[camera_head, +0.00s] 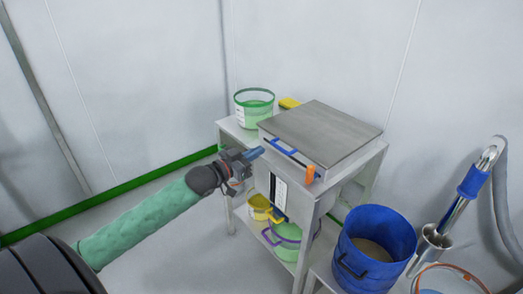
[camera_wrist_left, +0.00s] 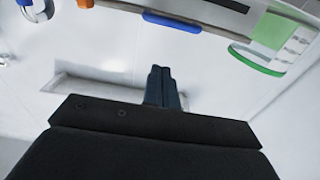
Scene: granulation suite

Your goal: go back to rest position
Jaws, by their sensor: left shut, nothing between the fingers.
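My left arm comes in from the left in a green sleeve. Its gripper (camera_head: 254,154) is at the front left of the steel table, close to the blue handle on the front of the flat-topped metal box (camera_head: 322,132). I cannot tell from the head view whether it touches anything. In the left wrist view the two dark fingers (camera_wrist_left: 161,80) are together with nothing between them, and the blue handle (camera_wrist_left: 172,22) shows beyond them. My right gripper is in neither view.
A clear tub with a green rim (camera_head: 254,108) stands at the table's back left beside a yellow item (camera_head: 289,103). Yellow and green containers sit on the lower shelf. A blue bucket (camera_head: 373,248) and a metal tube (camera_head: 455,205) stand at the right. Floor at the left is clear.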

